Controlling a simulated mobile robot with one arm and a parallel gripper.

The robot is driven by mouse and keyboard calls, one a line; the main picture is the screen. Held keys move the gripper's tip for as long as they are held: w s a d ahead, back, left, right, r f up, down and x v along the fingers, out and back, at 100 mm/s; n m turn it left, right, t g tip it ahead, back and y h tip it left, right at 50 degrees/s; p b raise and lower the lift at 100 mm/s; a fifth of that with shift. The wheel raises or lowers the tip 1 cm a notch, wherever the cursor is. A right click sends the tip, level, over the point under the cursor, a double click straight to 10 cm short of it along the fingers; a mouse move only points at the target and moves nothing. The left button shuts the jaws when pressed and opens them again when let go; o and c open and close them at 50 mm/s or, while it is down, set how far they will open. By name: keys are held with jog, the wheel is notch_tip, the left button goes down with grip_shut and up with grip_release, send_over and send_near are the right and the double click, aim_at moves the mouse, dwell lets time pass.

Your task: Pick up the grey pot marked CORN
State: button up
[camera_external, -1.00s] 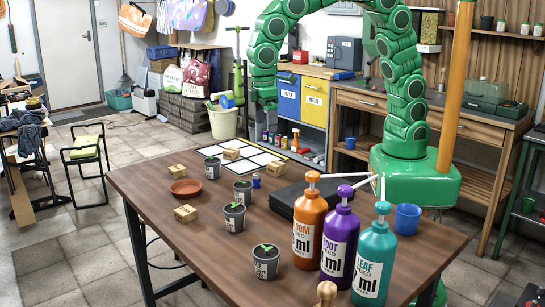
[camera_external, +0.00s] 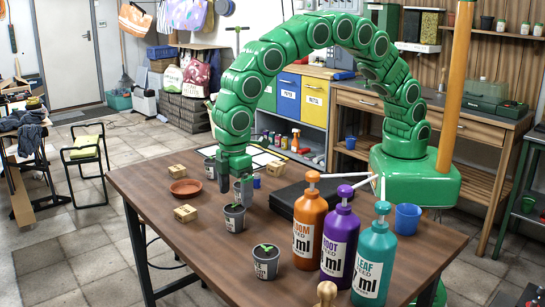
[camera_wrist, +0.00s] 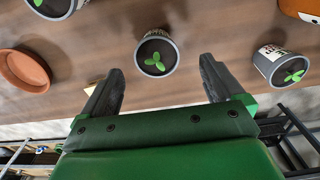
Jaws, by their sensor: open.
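Several grey pots with green seedlings stand on the brown table; I cannot read CORN on any. A further pot's place is covered by my gripper. In the wrist view my gripper (camera_wrist: 161,68) is open and empty, fingers apart. A pot (camera_wrist: 156,53) shows between and beyond the fingertips, with another pot (camera_wrist: 280,65) to the right and one (camera_wrist: 52,6) at upper left.
Orange (camera_external: 310,230), purple (camera_external: 340,240) and teal (camera_external: 374,262) pump bottles stand at the right. A black case (camera_external: 284,200) and a blue cup (camera_external: 408,219) are behind them.

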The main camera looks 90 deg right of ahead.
aim_at(235, 208)
jog(key=shift+a+f, duration=0.15)
jog(key=shift+f, duration=1.1)
jog(key=shift+w+d+f, duration=0.1)
jog(key=shift+d+f, duration=0.1)
jog(key=shift+f, duration=1.2)
jog(key=shift+d+f, duration=0.15)
jog(key=shift+f, duration=1.25)
jog(key=shift+c, duration=0.4)
jog(key=c, duration=1.2)
jog(key=shift+r, duration=0.1)
jog(key=shift+r, duration=0.1)
